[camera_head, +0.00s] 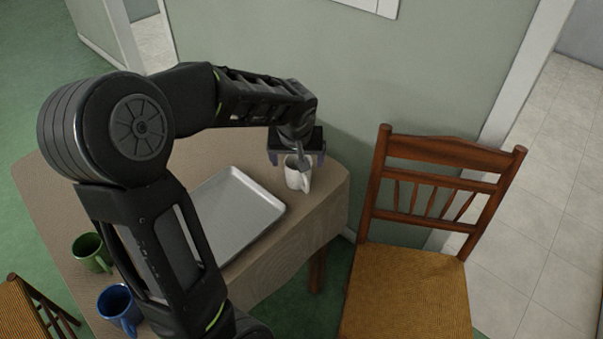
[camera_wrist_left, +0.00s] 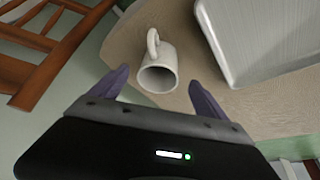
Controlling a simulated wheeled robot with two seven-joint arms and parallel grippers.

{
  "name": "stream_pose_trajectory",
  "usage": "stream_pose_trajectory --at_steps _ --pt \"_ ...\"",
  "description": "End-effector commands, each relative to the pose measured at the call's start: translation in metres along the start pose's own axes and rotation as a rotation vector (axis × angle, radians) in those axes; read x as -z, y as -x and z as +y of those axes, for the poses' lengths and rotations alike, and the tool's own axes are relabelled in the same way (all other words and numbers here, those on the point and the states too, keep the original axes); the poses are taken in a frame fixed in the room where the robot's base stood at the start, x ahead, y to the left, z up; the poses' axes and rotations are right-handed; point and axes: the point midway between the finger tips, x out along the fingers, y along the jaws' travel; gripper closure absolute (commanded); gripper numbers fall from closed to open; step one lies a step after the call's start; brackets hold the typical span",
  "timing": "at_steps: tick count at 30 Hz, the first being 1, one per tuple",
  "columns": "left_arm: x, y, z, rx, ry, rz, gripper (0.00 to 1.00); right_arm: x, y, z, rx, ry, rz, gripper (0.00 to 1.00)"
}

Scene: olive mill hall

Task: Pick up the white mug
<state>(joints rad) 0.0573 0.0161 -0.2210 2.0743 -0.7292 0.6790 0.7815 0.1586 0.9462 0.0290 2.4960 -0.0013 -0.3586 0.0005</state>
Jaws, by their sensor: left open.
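The white mug (camera_head: 297,176) stands near the table's far right corner, close to the wall, in the head view. In the left wrist view the white mug (camera_wrist_left: 158,65) shows its open rim, with its handle pointing away from the gripper. My left gripper (camera_head: 298,158) is at the mug and partly overlaps it in the head view. In the left wrist view its purple fingers (camera_wrist_left: 158,88) are spread apart, one to each side of the mug's rim, with nothing held between them. My right gripper is not in view.
A grey tray (camera_head: 262,205) lies on the wooden table (camera_head: 318,212) left of the mug. A green mug (camera_head: 88,254) and a blue mug (camera_head: 117,305) stand at the table's near left. A wooden chair (camera_head: 412,290) stands right of the table. The wall (camera_head: 400,80) is close behind.

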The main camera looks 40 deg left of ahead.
Motion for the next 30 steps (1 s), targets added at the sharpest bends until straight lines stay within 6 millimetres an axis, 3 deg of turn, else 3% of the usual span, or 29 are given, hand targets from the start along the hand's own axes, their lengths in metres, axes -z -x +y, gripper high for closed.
stream_pose_trajectory --at_steps 10,22,30 --pt "0.000 -0.025 -0.001 0.002 0.000 -0.002 0.14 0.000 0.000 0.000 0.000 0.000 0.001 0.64" --pt "0.000 -0.031 0.000 0.001 -0.001 -0.001 0.14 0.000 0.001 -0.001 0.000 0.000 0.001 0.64" --pt "0.000 -0.069 0.001 0.002 -0.001 -0.002 0.14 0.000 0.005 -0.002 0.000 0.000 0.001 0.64"
